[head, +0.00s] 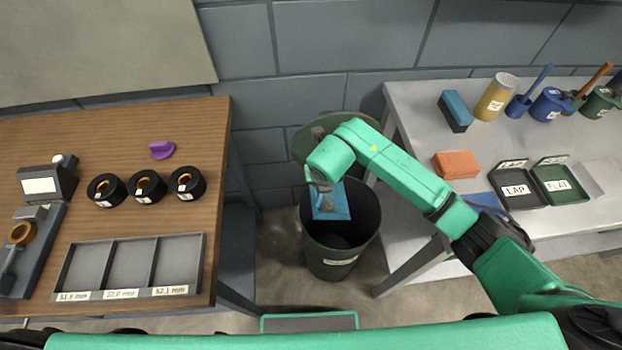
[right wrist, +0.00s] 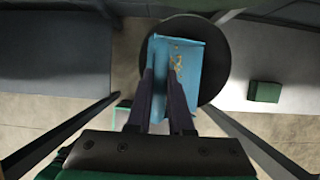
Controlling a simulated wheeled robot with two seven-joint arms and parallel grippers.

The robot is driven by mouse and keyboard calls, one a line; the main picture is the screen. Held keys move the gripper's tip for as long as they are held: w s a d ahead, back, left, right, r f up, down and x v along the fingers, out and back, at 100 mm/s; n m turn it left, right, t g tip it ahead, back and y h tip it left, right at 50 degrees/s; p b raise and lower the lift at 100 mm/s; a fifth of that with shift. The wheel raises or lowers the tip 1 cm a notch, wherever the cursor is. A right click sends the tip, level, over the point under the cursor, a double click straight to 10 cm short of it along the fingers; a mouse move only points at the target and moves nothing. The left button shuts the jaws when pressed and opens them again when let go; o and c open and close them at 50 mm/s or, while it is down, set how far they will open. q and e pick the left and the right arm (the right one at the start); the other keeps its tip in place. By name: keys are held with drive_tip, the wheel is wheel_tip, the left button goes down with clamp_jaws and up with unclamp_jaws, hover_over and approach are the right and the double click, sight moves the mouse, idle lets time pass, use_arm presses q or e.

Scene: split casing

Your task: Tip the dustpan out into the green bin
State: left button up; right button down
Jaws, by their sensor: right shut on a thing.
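The blue dustpan (head: 331,203) is over the open mouth of the dark green bin (head: 331,262) in the head view. It looks tilted, but how steeply I cannot tell. My right gripper (head: 322,184) is shut on it from above. In the right wrist view the gripper (right wrist: 163,105) has its fingers on the dustpan (right wrist: 192,58), which shows some small brownish bits on its face. The bin's dark round opening (right wrist: 216,85) lies beneath it. The bin's lid (head: 303,146) stands raised at the back. The bin's inside is dark. My left gripper is out of view.
A wooden table (head: 120,125) with black rings and a three-part tray (head: 206,262) stands left of the bin. A grey bench (head: 415,110) with cups, an orange block (head: 456,165) and labelled trays stands close on the right. A block wall is behind.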

drive_tip(key=d+y+b, duration=0.1)
drive_tip(key=b, duration=0.1)
drive_tip(key=d+f+y+b, duration=0.1)
drive_tip(key=d+y+b, duration=0.1)
drive_tip(key=d+f+m+y+b, duration=0.1)
drive_tip(key=d+b, duration=0.1)
drive_tip(key=shift+w+y, duration=0.15)
drive_tip(key=shift+y, duration=0.25)
drive_tip(key=shift+d+y+b, duration=0.4)
drive_tip(key=shift+b, duration=0.2)
drive_tip(key=shift+d+r, duration=0.15)
drive_tip(key=shift+r, duration=0.1)
drive_tip(key=shift+r, duration=0.2)
wheel_tip(320, 180, up, 6)
drive_tip(key=h+p, duration=0.4)
drive_tip(key=p, duration=0.1)
drive_tip(key=n+h+p, duration=0.1)
drive_tip(key=h+p, duration=0.2)
drive_tip(key=p, duration=0.2)
drive_tip(key=shift+f+n+h, duration=0.15)
drive_tip(key=shift+n+h, duration=0.15)
drive_tip(key=shift+h, duration=0.1)
